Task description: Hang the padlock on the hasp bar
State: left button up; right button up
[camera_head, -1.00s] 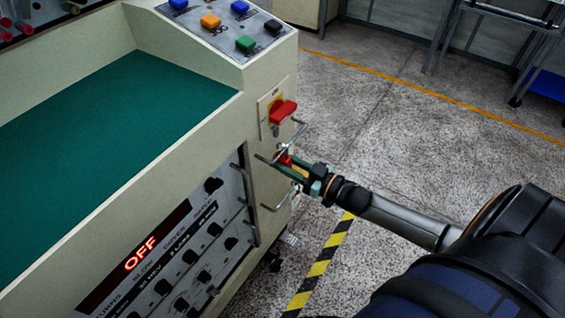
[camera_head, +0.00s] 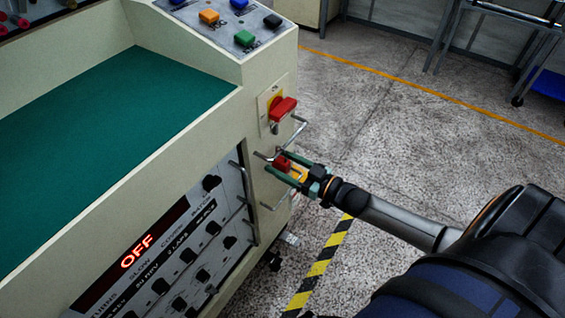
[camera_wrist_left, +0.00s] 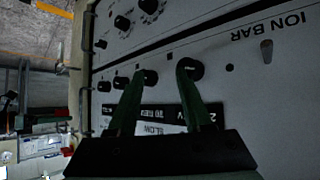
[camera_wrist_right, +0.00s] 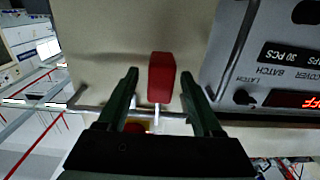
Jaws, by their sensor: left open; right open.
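The padlock (camera_head: 282,163) has a red body and sits at the grey metal hasp bar (camera_head: 294,134) on the side of the cream machine. In the right wrist view the padlock body (camera_wrist_right: 161,78) lies between the fingers, with a gap on each side. Its pale shackle (camera_wrist_right: 156,115) meets the bar (camera_wrist_right: 98,110); whether it loops fully around is unclear. My right gripper (camera_head: 284,164) is open around the padlock. My left gripper (camera_wrist_left: 160,80) is open and empty, close to the machine's control panel (camera_wrist_left: 225,55).
A red rotary switch (camera_head: 282,108) on a yellow plate is just above the bar. A lower metal handle (camera_head: 280,201) sticks out below. The green worktop (camera_head: 110,120) is clear. Open floor (camera_head: 400,135) lies to the right.

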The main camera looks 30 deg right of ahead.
jog(key=shift+s+d, duration=0.1)
jog(key=shift+s, duration=0.15)
jog(key=p+v, duration=0.1)
jog(key=v, duration=0.3)
pick_arm(q)
jog(key=shift+s+d+g+p, duration=0.3)
jog(key=shift+s+g+p, duration=0.1)
jog(key=shift+s+p, duration=0.15)
pick_arm(e)
jog(key=v, duration=0.8)
jog(key=shift+d+f, duration=0.1)
